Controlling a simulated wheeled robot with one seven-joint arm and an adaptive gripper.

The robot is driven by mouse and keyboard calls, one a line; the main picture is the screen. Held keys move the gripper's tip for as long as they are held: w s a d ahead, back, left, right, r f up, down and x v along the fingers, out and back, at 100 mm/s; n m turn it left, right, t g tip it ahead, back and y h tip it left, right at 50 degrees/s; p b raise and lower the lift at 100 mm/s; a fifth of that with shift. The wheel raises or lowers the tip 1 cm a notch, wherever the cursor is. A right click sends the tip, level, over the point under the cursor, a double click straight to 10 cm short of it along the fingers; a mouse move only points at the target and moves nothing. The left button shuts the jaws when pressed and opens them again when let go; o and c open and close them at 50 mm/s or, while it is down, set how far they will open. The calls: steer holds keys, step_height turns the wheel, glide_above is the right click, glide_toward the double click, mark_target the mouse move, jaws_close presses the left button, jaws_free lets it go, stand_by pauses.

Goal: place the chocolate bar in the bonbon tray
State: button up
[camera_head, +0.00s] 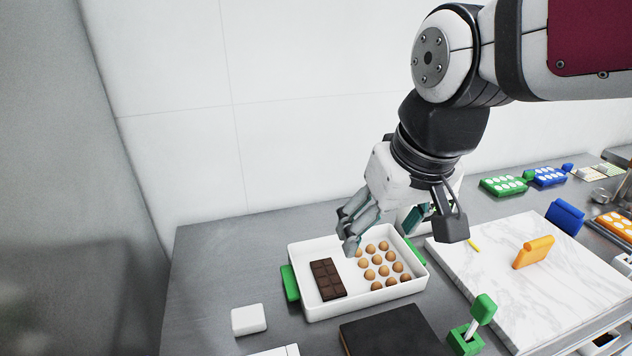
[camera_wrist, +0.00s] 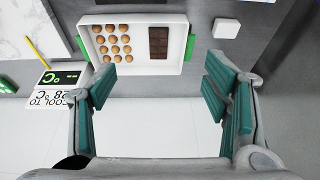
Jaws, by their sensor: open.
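The chocolate bar (camera_head: 327,279) is dark brown and lies flat in the left part of the white bonbon tray (camera_head: 309,313). Several round tan bonbons (camera_head: 378,268) sit in rows in the tray's right part. The tray has green handles at its ends. My gripper (camera_head: 385,222) is above the tray's back edge, open and empty, with its fingers apart. In the wrist view, the fingers (camera_wrist: 160,95) are spread wide, and the bar (camera_wrist: 158,43) and tray (camera_wrist: 140,68) lie beyond them. Nothing touches the bar except the tray.
A small white block (camera_head: 249,320) stands left of the tray, and a dark slab (camera_head: 392,333) lies in front. A marble board (camera_head: 500,280) with an orange scraper (camera_head: 534,252) is to the right. A display sign (camera_wrist: 60,78) stands behind the tray.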

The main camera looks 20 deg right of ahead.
steer(key=s+t, duration=0.1)
steer(key=s, duration=0.5)
steer(key=shift+d+r, duration=0.15)
steer(key=shift+r, duration=0.05)
